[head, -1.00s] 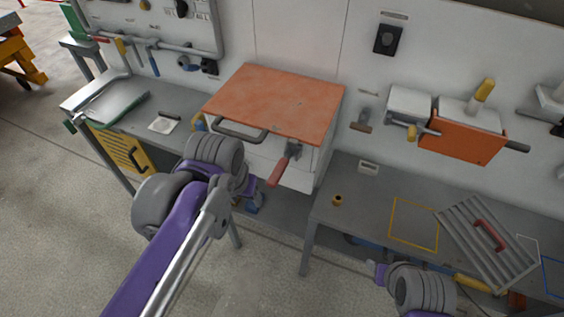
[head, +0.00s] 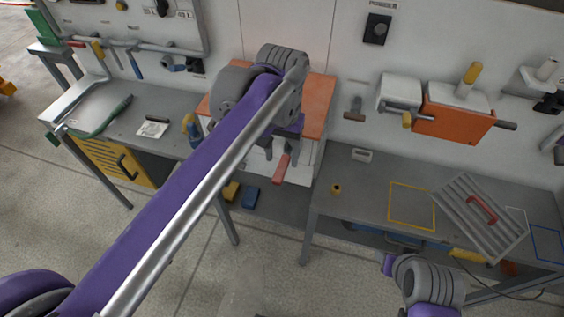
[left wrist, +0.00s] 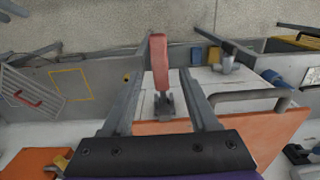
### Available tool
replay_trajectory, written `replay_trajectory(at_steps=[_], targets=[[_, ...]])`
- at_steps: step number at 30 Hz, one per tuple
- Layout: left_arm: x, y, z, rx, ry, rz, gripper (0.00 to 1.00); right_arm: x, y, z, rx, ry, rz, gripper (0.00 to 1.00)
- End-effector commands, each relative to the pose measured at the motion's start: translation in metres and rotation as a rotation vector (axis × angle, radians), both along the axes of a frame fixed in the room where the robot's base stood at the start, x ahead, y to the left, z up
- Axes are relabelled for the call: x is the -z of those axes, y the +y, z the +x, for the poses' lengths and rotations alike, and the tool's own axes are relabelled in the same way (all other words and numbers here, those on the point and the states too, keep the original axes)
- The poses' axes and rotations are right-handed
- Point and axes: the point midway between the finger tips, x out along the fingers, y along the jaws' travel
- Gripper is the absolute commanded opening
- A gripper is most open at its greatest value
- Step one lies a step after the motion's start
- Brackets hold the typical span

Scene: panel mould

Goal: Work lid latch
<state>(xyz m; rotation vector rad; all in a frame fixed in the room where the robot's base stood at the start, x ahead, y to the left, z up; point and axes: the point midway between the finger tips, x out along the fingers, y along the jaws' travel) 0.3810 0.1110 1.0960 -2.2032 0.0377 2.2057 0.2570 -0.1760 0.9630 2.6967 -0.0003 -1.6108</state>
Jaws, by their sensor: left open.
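A pale box with an orange lid (head: 318,100) stands against the wall, its lid lying flat on it. The lid latch, with a red handle (head: 281,168), hangs on the box's front. My left gripper (head: 262,150) is over the box front, open, just beside the latch handle, and my arm hides much of the lid. In the left wrist view, the red handle (left wrist: 158,60) shows between the two open fingers (left wrist: 165,82), with gaps on both sides; contact cannot be made out. My right gripper (head: 388,264) is at the lower right, its fingers not visible.
The lid's grey bar handle (left wrist: 250,96) is beside the latch. A grey bench (head: 350,205) at right holds a ribbed panel with a red handle (head: 480,210) and a small yellow part (head: 336,189). An orange wall unit (head: 452,120) juts out above. Tools lie on the left bench.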

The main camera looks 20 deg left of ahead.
Motion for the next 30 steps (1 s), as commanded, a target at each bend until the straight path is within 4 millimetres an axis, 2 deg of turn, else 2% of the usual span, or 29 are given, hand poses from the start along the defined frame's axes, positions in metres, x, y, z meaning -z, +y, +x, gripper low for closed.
replay_trajectory(at_steps=[3,6,18,27,28,30], targets=[[0.019,0.0,0.0,0.0,0.0,0.0,0.6,0.002,0.0,-0.001,0.0,0.001,0.0,0.5],[0.029,0.0,0.0,0.0,0.0,0.0,0.6,0.002,0.0,-0.001,0.0,0.002,0.0,0.5],[0.035,0.0,0.0,0.0,-0.001,0.0,0.58,0.003,0.0,-0.001,0.0,0.002,0.0,0.5],[0.035,0.0,0.0,0.0,-0.001,0.0,0.04,0.003,0.0,-0.001,0.0,0.002,0.0,0.5],[0.035,0.0,0.0,0.0,0.0,0.0,0.0,0.003,0.0,-0.001,0.0,0.002,0.0,0.5],[0.035,0.0,0.0,0.0,-0.001,0.0,0.0,0.003,0.0,-0.001,0.0,0.002,0.0,0.5]])
